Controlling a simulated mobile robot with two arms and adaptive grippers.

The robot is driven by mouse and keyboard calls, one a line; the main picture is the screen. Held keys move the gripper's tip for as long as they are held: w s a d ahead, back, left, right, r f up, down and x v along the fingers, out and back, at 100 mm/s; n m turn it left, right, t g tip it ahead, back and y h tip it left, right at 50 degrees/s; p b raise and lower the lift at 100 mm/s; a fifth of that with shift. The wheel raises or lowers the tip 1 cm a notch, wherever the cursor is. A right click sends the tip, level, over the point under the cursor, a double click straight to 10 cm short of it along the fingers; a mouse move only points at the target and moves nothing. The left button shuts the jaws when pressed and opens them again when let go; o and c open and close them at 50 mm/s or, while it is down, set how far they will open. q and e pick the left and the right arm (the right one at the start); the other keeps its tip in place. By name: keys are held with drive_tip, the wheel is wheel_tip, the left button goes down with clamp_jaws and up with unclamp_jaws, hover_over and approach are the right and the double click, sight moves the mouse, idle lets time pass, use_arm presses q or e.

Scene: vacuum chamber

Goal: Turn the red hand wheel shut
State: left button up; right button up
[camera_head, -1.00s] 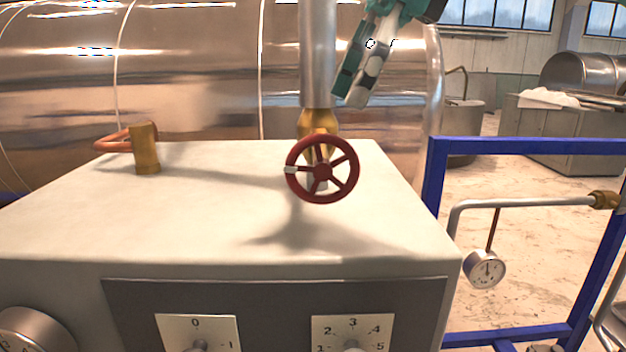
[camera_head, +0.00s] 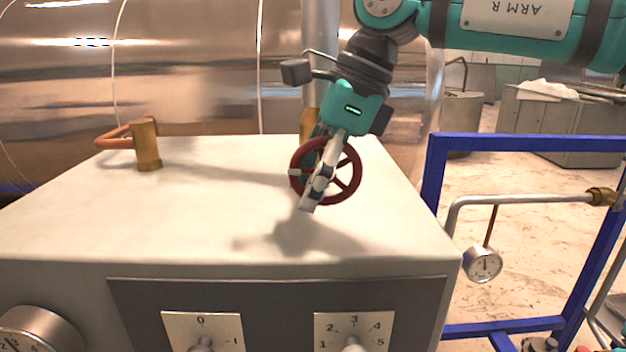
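The red hand wheel (camera_head: 355,178) stands over the pale top of the box, in front of a brass valve body (camera_head: 308,124) on a vertical pipe. A small white mark shows on the left of its rim. My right gripper (camera_head: 312,190) comes down from the upper right onto the wheel. One grey finger lies across the front of the wheel, over its hub and lower left. The other finger is mostly hidden behind the first and the upper rim, so I cannot tell the gap or a firm grip. My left gripper is out of view.
A brass fitting (camera_head: 147,146) with a copper pipe stands on the box at left. A front panel (camera_head: 275,322) carries dials. A blue frame (camera_head: 437,180) with a gauge (camera_head: 483,264) is at right, and a large shiny tank (camera_head: 190,80) behind. The box top around the wheel is mostly clear.

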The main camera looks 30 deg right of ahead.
sight(314, 159)
drive_tip(key=c, duration=0.6)
clamp_jaws()
drive_tip(key=shift+y+b, duration=0.4)
drive_tip(key=shift+b, duration=0.35)
drive_tip(key=t+y+b, duration=0.2)
drive_tip(key=y+b, duration=0.2)
drive_tip(key=b, duration=0.1)
drive_tip(key=r+t+y+b, duration=0.1)
drive_tip(key=t+y+b, duration=0.2)
drive_tip(key=b, duration=0.3)
drive_tip(key=shift+a+r+t+y, duration=0.15)
drive_tip(key=shift+t+y, duration=0.15)
drive_tip(key=shift+y, duration=0.3)
drive_tip(key=shift+r+t+y+b, duration=0.2)
drive_tip(key=shift+t+y+b, duration=0.1)
drive_tip(key=shift+y+b, duration=0.45)
drive_tip(key=shift+r+t+y+b, duration=0.25)
drive_tip(key=shift+t+y+b, duration=0.15)
drive_tip(key=shift+y, duration=0.25)
drive_tip(key=shift+d+r+t+y, duration=0.15)
drive_tip(key=shift+r+t+y, duration=0.05)
drive_tip(key=shift+t+y, duration=0.4)
drive_tip(key=shift+d+r+t+y, duration=0.15)
drive_tip(key=shift+t+y, duration=0.25)
drive_tip(key=shift+y, duration=0.3)
drive_tip(key=shift+r, duration=0.1)
